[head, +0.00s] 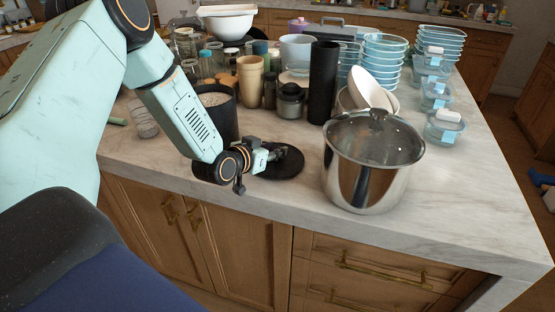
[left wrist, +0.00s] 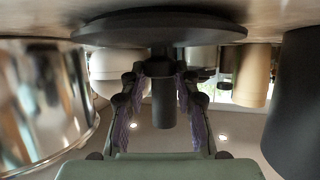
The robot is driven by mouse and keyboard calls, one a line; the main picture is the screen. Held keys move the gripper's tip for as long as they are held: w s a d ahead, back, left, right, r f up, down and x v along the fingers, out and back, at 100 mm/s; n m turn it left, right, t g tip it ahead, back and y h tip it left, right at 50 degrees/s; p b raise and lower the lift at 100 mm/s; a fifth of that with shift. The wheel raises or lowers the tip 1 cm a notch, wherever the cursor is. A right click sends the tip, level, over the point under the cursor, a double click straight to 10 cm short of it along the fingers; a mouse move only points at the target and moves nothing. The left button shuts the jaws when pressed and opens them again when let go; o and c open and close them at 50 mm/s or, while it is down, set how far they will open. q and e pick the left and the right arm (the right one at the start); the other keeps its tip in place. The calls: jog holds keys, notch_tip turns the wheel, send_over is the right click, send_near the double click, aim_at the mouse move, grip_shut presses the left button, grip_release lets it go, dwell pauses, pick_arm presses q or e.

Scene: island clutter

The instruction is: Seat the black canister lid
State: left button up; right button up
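The round black lid (head: 286,166) lies flat on the marble counter near its front edge. The left wrist view is upside down; there the lid (left wrist: 110,32) is at the top, its dark knob (left wrist: 163,105) pointing down. The fingers of my left gripper (head: 268,155) are on both sides of the knob, close to it; I cannot tell whether they touch it. The left gripper also shows in the left wrist view (left wrist: 164,85). The black canister (head: 227,122) stands open behind my left wrist, pale grainy contents inside. It also shows at the right of the wrist view (left wrist: 302,100). My right gripper is out of view.
A steel pot (head: 365,180) with a glass lid stands close right of the black lid. Behind are a tall black cylinder (head: 323,85), a dark-lidded jar (head: 290,102), a beige cup (head: 250,85) and white bowls (head: 370,90). Counter to the pot's right is clear.

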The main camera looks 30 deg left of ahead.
pick_arm(q)
jog(key=shift+a, duration=0.15)
jog(key=c, duration=0.3)
jog(key=shift+s, duration=0.1)
grip_shut()
jog(key=shift+d, duration=0.25)
jog(key=shift+r, duration=0.1)
